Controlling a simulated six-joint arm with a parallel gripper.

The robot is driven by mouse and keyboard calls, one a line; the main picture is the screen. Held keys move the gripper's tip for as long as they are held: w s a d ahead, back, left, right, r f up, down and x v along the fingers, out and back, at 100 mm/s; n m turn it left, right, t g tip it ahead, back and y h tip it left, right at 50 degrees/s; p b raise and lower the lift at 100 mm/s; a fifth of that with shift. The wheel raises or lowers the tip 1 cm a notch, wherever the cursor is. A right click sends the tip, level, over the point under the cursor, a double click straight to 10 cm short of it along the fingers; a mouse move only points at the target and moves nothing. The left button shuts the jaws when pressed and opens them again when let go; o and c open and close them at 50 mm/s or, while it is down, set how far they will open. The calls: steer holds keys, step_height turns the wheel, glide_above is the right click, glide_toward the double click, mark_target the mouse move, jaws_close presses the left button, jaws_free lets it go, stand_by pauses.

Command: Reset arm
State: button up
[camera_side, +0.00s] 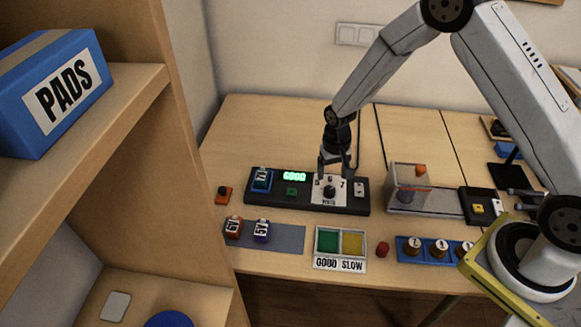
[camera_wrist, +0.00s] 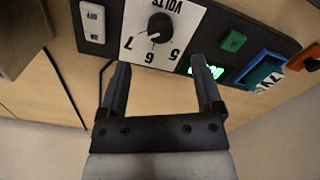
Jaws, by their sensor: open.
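My gripper (camera_side: 334,172) is open and empty in the side view, its fingers pointing down just above or behind the VOLTS dial. In the wrist view my gripper (camera_wrist: 160,75) shows both fingers apart, with the dial plate beyond them. The black test panel (camera_side: 240,190) lies on the table.
Two servos, one orange (camera_side: 233,226) and one purple (camera_side: 262,231), stand on a grey mat (camera_side: 288,238). A GOOD/SLOW tray (camera_side: 340,264), a red knob (camera_side: 383,249) and a blue rack (camera_side: 426,260) sit at the front. A clear-walled fixture (camera_side: 408,187) stands right of the panel. A shelf (camera_side: 130,90) rises at left.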

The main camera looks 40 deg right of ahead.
steer(key=shift+r, duration=0.3)
steer(key=shift+s+r, duration=0.2)
steer(key=shift+r, duration=0.25)
steer(key=s+r+n+t, duration=0.2)
steer(key=s+r+n, duration=0.2)
steer(key=s+r, duration=1)
steer(key=shift+s+r+t, duration=0.25)
steer(key=shift+s+t, duration=0.05)
steer(key=shift+s, duration=0.7)
